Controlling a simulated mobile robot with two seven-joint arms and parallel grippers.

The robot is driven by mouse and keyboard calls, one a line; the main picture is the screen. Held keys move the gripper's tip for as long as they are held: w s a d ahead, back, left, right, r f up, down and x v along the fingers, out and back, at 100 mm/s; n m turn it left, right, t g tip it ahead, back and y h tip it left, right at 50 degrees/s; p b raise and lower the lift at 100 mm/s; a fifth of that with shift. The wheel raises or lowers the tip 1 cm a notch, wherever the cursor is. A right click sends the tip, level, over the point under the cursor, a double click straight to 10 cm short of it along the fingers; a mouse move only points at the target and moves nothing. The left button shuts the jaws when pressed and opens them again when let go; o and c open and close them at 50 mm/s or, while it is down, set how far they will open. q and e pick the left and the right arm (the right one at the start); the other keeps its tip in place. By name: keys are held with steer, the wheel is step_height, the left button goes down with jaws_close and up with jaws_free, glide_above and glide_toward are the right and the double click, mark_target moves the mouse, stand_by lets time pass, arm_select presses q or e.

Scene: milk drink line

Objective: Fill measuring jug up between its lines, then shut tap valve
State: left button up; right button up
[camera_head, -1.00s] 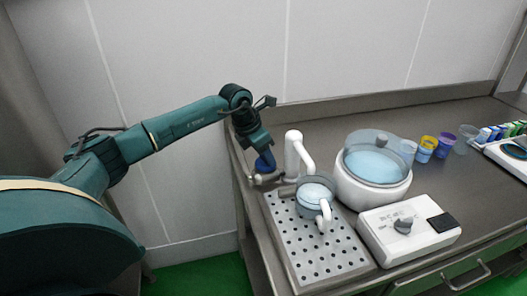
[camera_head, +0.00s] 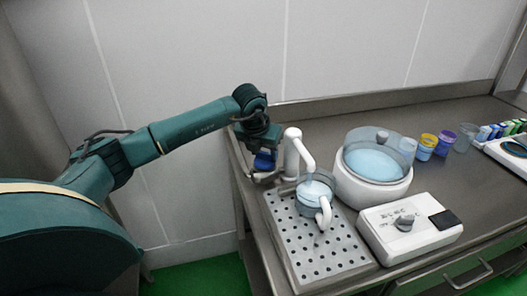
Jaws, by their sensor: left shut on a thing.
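A clear measuring jug (camera_head: 312,202) with a white handle stands on the perforated drip tray, under the spout of a white tap (camera_head: 297,150). Pale blue liquid shows in the jug. Its lines are too small to read, so I cannot tell the level against them. My left gripper (camera_head: 268,176) is at the left of the tap, shut on what looks like the tap valve's handle, which is mostly hidden by the gripper. I cannot tell clearly whether liquid is running from the spout. My right gripper is not in view.
The steel drip tray (camera_head: 335,255) lies at the counter's front left. A white round vat (camera_head: 375,190) of pale blue liquid stands right of the jug. A white control box (camera_head: 410,232) with a grey knob is in front of it. Several cups (camera_head: 426,148) stand behind, right.

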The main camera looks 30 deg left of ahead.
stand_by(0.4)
arm_select(q)
steer(key=o, duration=1)
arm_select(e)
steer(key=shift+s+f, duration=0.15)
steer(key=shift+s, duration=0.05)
arm_select(q)
steer(key=b+v, duration=0.1)
steer(key=v, duration=1.2)
steer(key=shift+r, duration=0.1)
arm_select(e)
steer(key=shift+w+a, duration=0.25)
